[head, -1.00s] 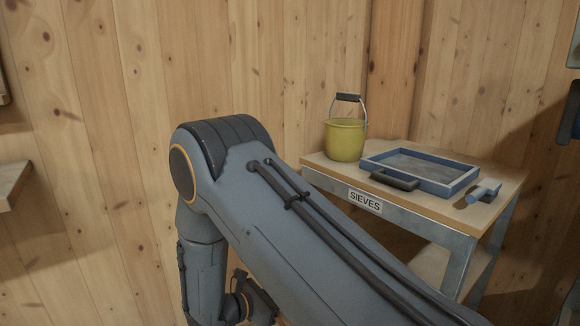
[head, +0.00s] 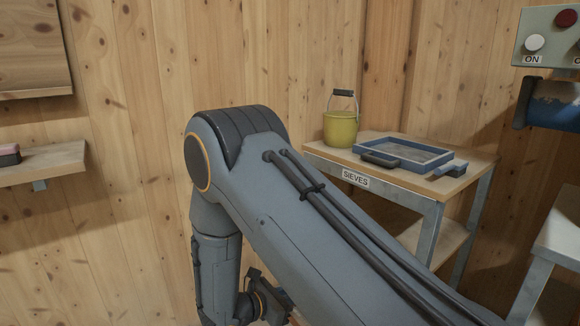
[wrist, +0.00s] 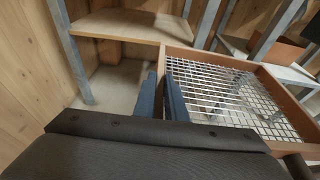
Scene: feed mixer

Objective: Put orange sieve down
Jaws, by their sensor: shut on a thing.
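The orange sieve (wrist: 222,57) has an orange-brown frame and a silver wire mesh, and fills the right of the wrist view. A sliver of orange (head: 296,318) shows at the bottom of the head view beside my wrist. My gripper (wrist: 162,93) has its blue fingers close together at the sieve's near left side, shut on it. The sieve is held over the floor, apart from the table labelled SIEVES (head: 355,179).
The SIEVES table carries a yellow bucket (head: 341,128) at its left and a blue sieve (head: 441,155) across its middle and right. A control box (head: 540,42) hangs at upper right, above another metal stand (head: 548,262). A wall shelf (head: 55,163) is at left.

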